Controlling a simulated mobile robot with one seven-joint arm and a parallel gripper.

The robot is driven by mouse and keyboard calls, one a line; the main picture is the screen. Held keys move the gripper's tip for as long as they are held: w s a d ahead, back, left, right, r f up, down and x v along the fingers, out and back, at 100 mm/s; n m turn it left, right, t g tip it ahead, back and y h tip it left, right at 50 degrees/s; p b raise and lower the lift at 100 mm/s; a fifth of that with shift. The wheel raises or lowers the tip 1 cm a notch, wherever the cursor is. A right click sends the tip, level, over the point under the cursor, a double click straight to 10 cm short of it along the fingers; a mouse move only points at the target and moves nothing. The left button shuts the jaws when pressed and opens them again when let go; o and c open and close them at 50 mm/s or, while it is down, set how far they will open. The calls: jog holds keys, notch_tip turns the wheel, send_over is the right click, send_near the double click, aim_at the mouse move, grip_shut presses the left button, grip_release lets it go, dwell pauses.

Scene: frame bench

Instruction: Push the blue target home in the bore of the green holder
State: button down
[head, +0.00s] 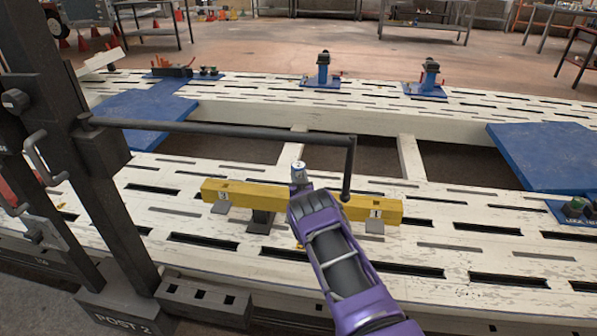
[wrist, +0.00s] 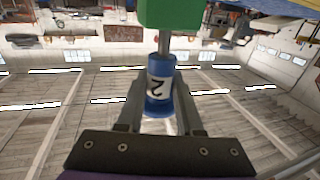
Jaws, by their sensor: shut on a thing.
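In the wrist view, the blue target (wrist: 159,85) is a short cylinder with a white label marked 2. My gripper (wrist: 160,100) has a finger on each side of it and is shut on it. A silver stem (wrist: 164,43) runs from the target to the underside of the green holder (wrist: 168,13) at the top edge. The blue body is apart from the green block. How deep the stem sits in the bore is hidden. In the head view, my purple gripper (head: 305,190) is at the middle of the yellow beam (head: 240,192); the green holder cannot be made out there.
A dark post (head: 85,150) stands at left, and its rod (head: 220,128) reaches across and bends down beside my gripper. The pale slotted bench (head: 480,240) has open gaps behind the beam. Blue plates (head: 545,155) and blue-based clamps (head: 322,75) lie farther off.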

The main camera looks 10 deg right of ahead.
jog(key=shift+f, duration=1.25)
jog(key=shift+c, duration=2.4)
grip_release()
jog(key=shift+s, duration=0.1)
jog(key=s+p, duration=0.4)
jog(key=s, duration=1.3)
jog(key=shift+a, duration=0.45)
jog(key=shift+s, duration=0.1)
